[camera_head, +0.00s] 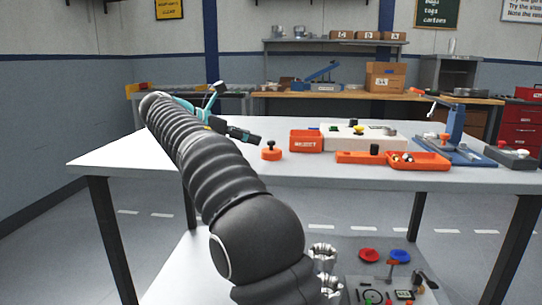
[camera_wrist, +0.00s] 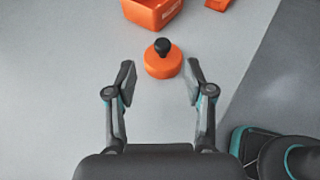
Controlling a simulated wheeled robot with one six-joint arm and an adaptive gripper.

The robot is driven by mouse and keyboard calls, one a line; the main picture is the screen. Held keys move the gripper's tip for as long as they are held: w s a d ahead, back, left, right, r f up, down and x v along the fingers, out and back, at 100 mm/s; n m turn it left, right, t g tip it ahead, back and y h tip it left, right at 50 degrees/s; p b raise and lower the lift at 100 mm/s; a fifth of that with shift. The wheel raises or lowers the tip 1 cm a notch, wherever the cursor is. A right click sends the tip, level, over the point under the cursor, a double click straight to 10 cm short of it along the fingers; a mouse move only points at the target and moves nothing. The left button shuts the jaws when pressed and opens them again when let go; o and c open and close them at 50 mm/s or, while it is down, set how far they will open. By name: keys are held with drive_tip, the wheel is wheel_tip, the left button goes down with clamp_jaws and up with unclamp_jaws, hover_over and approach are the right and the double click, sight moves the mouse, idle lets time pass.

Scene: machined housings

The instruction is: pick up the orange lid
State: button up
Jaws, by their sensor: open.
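The orange lid (camera_head: 271,154) is a round disc with a black knob on top. It lies on the white table near its left part in the head view. In the wrist view the lid (camera_wrist: 162,64) lies beyond my gripper (camera_wrist: 160,78), roughly centred between the two fingers. My gripper is open and empty, with its fingers spread wider than the lid. In the head view my gripper (camera_head: 254,139) is just left of the lid and above the table. Nothing hides the lid.
An orange reject bin (camera_head: 306,142) stands right of the lid. A white fixture block (camera_head: 358,138) and an orange tray (camera_head: 418,161) with small parts are farther right. A blue press (camera_head: 455,135) stands at the table's right. The table left of the lid is bare.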

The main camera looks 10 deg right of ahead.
sight(268, 141)
drive_tip(key=shift+b+x, duration=1)
drive_tip(key=shift+x, duration=2.75)
drive_tip(key=shift+s+r, duration=0.15)
drive_tip(key=shift+s, duration=0.05)
clamp_jaws()
